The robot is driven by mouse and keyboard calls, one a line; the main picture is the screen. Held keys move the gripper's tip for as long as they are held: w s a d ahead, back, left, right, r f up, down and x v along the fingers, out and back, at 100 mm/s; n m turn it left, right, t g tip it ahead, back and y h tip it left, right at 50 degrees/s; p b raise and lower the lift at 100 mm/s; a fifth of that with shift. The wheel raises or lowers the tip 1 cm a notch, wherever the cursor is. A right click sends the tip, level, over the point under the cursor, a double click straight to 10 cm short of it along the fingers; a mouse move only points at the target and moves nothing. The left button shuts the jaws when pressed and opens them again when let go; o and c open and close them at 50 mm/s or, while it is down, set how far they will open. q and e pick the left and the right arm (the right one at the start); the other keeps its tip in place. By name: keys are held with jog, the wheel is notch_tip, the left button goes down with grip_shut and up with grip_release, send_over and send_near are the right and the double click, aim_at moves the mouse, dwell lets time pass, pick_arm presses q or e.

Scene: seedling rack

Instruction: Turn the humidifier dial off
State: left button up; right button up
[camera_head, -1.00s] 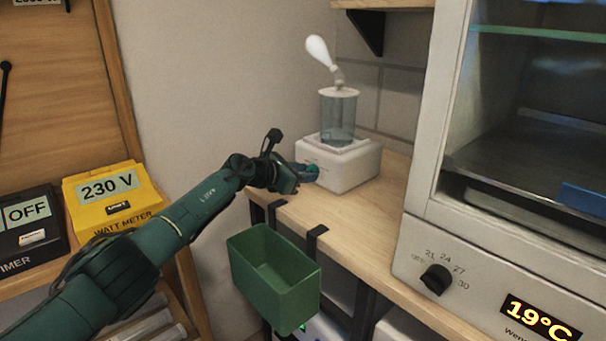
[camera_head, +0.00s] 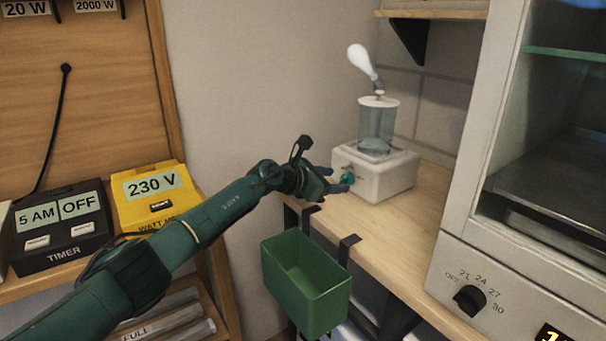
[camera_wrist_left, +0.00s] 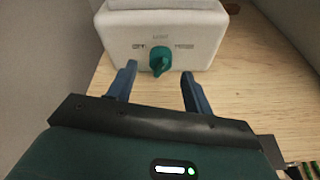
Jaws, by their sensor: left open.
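The humidifier (camera_head: 386,172) is a white box with a clear tank (camera_head: 376,128) and a white nozzle on top, standing on the wooden shelf. Its teal dial (camera_head: 346,178) is on the front face; it also shows in the left wrist view (camera_wrist_left: 160,61), with small labels on both sides that I cannot read surely. In the head view my left gripper (camera_head: 338,186) is beside the humidifier's front. My right gripper is not in view.
A green bin (camera_head: 305,288) hangs on the shelf's front edge. A cabinet with a black dial (camera_head: 469,300) stands at the right. A yellow watt meter (camera_head: 158,192) and a black timer (camera_head: 62,238) are at the left. The wooden shelf (camera_head: 385,225) is clear before the humidifier.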

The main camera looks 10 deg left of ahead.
pick_arm(q)
jog(key=p+v, duration=0.2)
jog(key=v, duration=0.8)
jog(key=shift+s+a, duration=0.2)
jog(key=shift+s, duration=0.1)
